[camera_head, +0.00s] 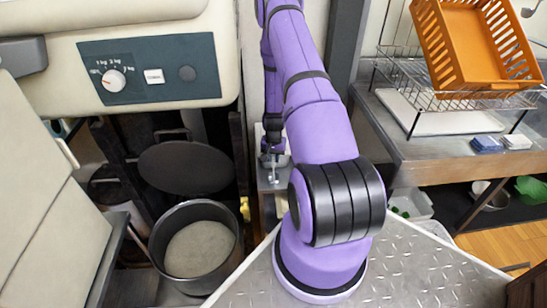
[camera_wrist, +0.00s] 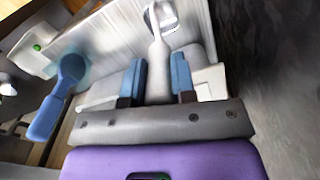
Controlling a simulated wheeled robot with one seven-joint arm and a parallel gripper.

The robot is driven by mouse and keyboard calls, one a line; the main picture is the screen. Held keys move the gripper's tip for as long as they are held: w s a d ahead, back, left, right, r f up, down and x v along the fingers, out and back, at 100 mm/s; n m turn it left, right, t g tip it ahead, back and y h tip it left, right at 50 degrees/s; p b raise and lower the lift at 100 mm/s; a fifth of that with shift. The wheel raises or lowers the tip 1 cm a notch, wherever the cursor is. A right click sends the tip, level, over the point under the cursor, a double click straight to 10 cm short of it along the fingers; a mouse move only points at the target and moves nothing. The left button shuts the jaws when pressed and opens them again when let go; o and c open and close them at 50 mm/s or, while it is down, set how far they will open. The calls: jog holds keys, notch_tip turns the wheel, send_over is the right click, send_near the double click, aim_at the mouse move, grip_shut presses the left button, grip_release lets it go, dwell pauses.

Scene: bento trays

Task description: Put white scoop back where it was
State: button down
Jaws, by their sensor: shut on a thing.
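The white scoop (camera_wrist: 158,70) is in the wrist view, with its pale handle between the two blue fingers of my gripper (camera_wrist: 159,80). My gripper is shut on this handle. The scoop's far end reaches to the top of the wrist view, in front of a pale ribbed surface, and its shape there is partly unclear. In the head view, my gripper (camera_head: 272,165) is low beside the narrow metal stand, behind my arm. The scoop cannot be made out clearly there.
A blue scoop (camera_wrist: 62,95) is left of my gripper in the wrist view. In the head view, a round pot (camera_head: 233,255) of grain stands at lower left, under a control panel (camera_head: 210,70). A metal table (camera_head: 440,150) with a wire rack and orange basket (camera_head: 465,40) is at right.

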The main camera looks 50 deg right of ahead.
jog(key=c, duration=0.9)
grip_release()
jog(key=shift+c, duration=0.2)
notch_tip(320, 180, up, 12)
jog(key=shift+r, duration=0.1)
jog(key=shift+s, duration=0.15)
